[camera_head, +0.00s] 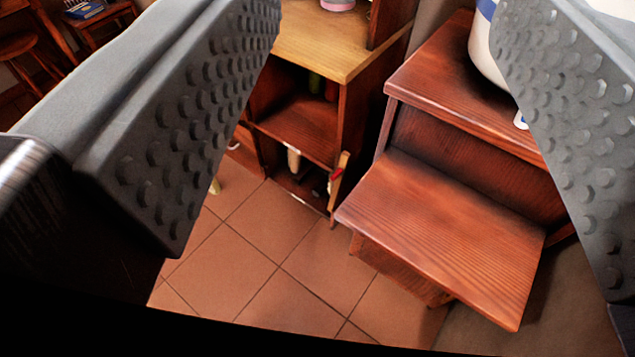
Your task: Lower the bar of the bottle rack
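A lower opening holds a pale cylindrical thing (294,160). A short light-wood piece (340,172) stands tilted at that opening's right front edge; I cannot tell whether it is the rack's bar. My gripper (390,270) is wide open and empty, its studded grey fingers at the left and right of the view. The left finger hides part of the cabinet's left side.
A reddish stepped wooden unit (440,225) juts out at the right, with a white and blue container (489,45) on its upper step. Tiled floor (285,255) is clear in front of the cabinet. Wooden chairs (25,45) stand at the far upper left.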

